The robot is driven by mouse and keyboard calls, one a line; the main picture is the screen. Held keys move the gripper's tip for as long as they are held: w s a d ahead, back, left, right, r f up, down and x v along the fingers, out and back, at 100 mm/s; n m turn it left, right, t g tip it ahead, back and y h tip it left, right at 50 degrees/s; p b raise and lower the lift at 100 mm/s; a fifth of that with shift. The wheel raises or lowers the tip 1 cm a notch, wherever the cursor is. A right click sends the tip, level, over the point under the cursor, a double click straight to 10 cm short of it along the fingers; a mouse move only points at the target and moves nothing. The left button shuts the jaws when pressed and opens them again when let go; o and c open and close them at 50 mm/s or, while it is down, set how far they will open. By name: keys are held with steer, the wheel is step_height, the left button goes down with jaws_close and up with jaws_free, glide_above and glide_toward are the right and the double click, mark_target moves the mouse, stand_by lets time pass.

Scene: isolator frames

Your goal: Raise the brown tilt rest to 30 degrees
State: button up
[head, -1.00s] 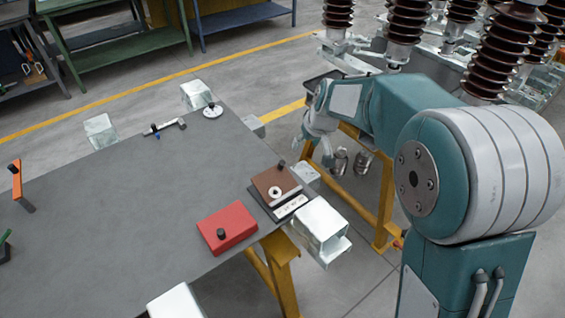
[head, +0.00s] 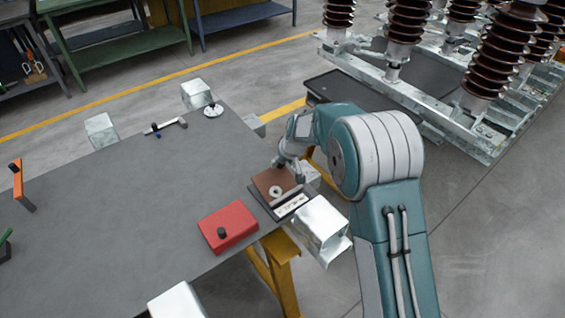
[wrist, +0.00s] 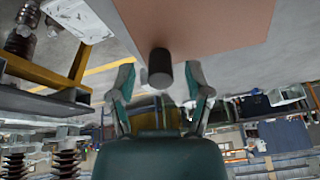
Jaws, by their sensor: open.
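The brown tilt rest (head: 266,184) is a flat brown plate on a dark base at the table's right edge, with a pale ring on its face and a light scale strip (head: 292,205) along its front. It looks low, close to its base; I cannot read its angle. Its dark knob (wrist: 160,68) stands at the plate's edge in the wrist view. My gripper (head: 284,163) is at the plate's far right corner, by the knob. In the wrist view its fingers are open, one on each side of the knob, with gaps between. The knob is partly hidden in the head view.
A red block (head: 228,228) with a black knob lies left of the rest. Pale metal blocks (head: 320,225) jut from the table's edges. A white round piece (head: 213,110) and an orange-handled piece (head: 17,180) are farther off. The table's middle (head: 120,210) is clear.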

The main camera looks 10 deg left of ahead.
steer(key=shift+w+a+f, duration=0.1)
steer(key=shift+f, duration=0.15)
jaws_close()
stand_by(1.3)
jaws_free()
steer(key=shift+r, duration=0.1)
